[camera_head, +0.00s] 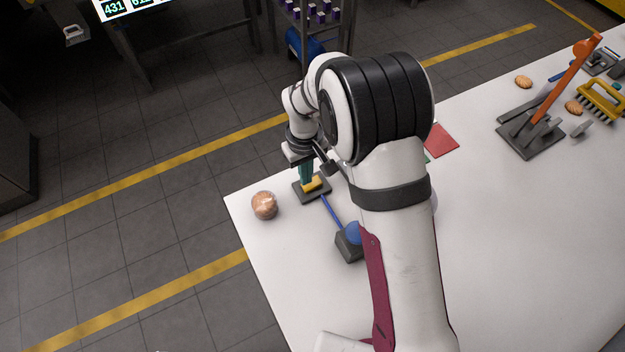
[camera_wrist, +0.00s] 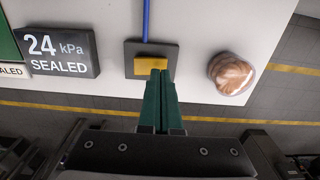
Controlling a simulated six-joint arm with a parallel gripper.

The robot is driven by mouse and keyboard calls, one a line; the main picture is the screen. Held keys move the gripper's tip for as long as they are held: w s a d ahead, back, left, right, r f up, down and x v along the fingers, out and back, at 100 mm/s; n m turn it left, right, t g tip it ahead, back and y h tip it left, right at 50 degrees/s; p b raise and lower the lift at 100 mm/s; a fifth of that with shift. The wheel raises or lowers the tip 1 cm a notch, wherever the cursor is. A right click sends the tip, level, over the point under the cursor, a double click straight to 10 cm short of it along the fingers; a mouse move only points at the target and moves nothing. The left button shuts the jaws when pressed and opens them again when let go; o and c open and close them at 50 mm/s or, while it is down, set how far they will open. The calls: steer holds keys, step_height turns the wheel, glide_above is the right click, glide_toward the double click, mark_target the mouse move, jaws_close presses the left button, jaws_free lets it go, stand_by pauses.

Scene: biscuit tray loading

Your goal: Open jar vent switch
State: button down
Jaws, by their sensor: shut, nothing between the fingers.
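The vent switch is a yellow rocker (camera_head: 315,183) on a dark square base (camera_head: 325,191). It also shows in the wrist view as a yellow block (camera_wrist: 147,66) on its dark plate (camera_wrist: 165,50), with a blue line running from the plate's far edge. My gripper (camera_head: 305,184) is over the switch, its teal fingers pointing down. In the wrist view the fingers (camera_wrist: 160,76) are together, with tips at the yellow rocker's edge; I cannot tell if they touch it. A dark display (camera_wrist: 62,52) reads "24 kPa SEALED".
A round brown wrapped item (camera_head: 264,205) sits left of the switch near the table edge. A blue tube (camera_head: 333,212) runs to a dark block with a blue knob (camera_head: 352,234). An orange-handled lever press (camera_head: 545,120) and yellow brush (camera_head: 601,102) stand far right.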

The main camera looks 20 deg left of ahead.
mark_target(306, 186)
steer(key=shift+r, duration=2.65)
steer(key=s+d+r+m+y, duration=0.1)
steer(key=s+d+r+m, duration=0.45)
steer(key=d, duration=0.25)
steer(key=s+d+r+m, duration=0.4)
steer(key=s+d+r, duration=0.25)
steer(key=d, duration=0.25)
steer(key=s+d+m, duration=0.3)
steer(key=s+m, duration=0.2)
steer(key=s, duration=0.6)
steer(key=shift+d+y, duration=0.15)
steer(key=shift+y, duration=0.25)
